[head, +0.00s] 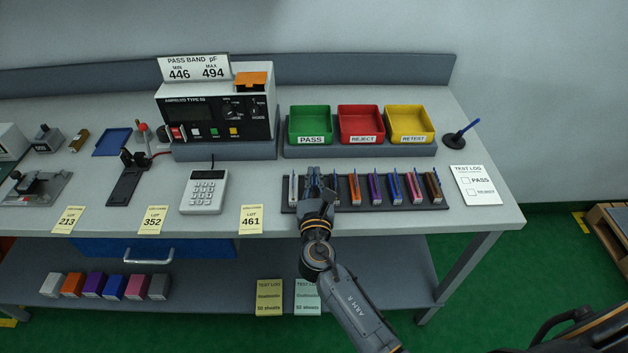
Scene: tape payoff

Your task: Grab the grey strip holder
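Several coloured strip holders stand upright in a dark rack (400,206) at the front of the bench. From the left, a whitish holder (293,188) comes first, then my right gripper (317,184) covers the slots beside it. To its right stand an orange holder (354,189), a purple one, a blue one, a pink one and a brown one (433,188). A grey strip holder cannot be made out clearly; the holders at my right gripper are mostly hidden. Whether the fingers are open or shut does not show. My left gripper is not in view.
Green, red and yellow trays (410,123) stand behind the rack. A calculator (204,191) and a LOT 461 card (251,219) lie to the left, a test log sheet (475,185) to the right. Coloured blocks (115,287) sit on the lower shelf.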

